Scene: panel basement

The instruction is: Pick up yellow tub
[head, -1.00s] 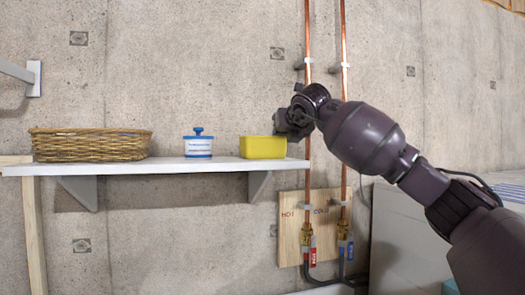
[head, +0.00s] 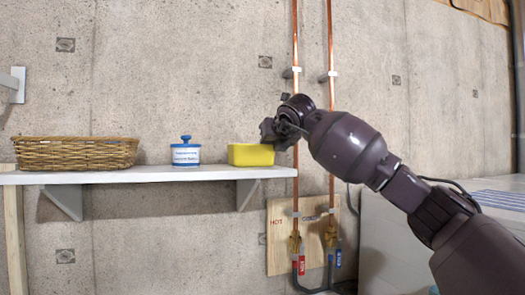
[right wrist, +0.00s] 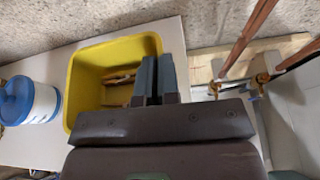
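The yellow tub (head: 251,155) sits at the right end of the white wall shelf in the head view. In the right wrist view, the open-topped tub (right wrist: 88,62) has a few small brownish items inside. My right gripper (head: 270,131) reaches its right edge from the right. In the right wrist view, the fingers (right wrist: 158,72) are close together, one inside the tub and one outside, with the right wall pinched between them. The fingers hide part of that wall. The tub looks level on the shelf. My left gripper is not in view.
The shelf (head: 130,175) also holds a wicker basket (head: 76,153) at left and a white-and-blue lidded jar (head: 186,152) left of the tub. Copper pipes (head: 296,100) run up the concrete wall right behind my wrist. A wooden board (head: 280,250) is below.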

